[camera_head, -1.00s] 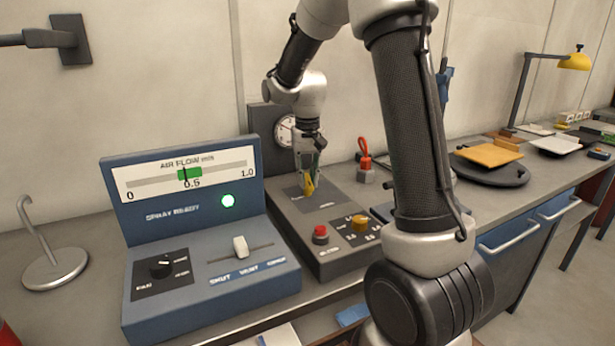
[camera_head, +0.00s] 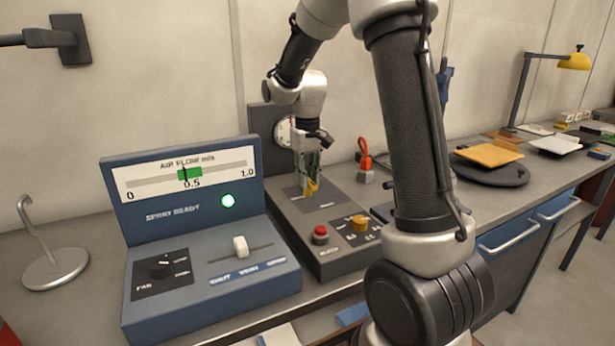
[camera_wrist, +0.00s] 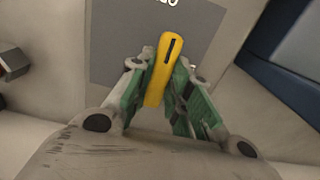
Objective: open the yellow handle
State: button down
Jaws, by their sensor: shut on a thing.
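The yellow handle (camera_wrist: 163,66) shows in the wrist view as a rounded bar with a dark slot near its far end. It lies between the two green-padded fingers of my gripper (camera_wrist: 156,92), which are shut on it. In the head view the yellow handle (camera_head: 312,187) is a small patch at the fingertips of my gripper (camera_head: 308,184), low over a dark plate on the grey control box (camera_head: 345,213). My fingers hide most of the handle there.
The grey box carries a red button (camera_head: 320,234) and an orange knob (camera_head: 359,223) in front of the handle. A blue air-flow console (camera_head: 212,287) stands close on the left. A gauge stands behind my gripper, and a red-looped weight (camera_head: 365,175) stands right of it.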

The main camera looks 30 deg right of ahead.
aim_at(313, 183)
jog(key=c, duration=1.3)
grip_release()
notch_tip(313, 183, up, 12)
jog(key=shift+s+d+t, duration=0.15)
jog(key=shift+s+t, duration=0.6)
jog(key=shift+s, duration=3.75)
jog(key=shift+s+d+t, duration=0.1)
jog(key=shift+s+t, duration=0.6)
jog(key=shift+s, duration=3.8)
jog(key=shift+s+d+t, duration=0.15)
jog(key=shift+s+t, duration=0.6)
jog(key=shift+s, duration=3.75)
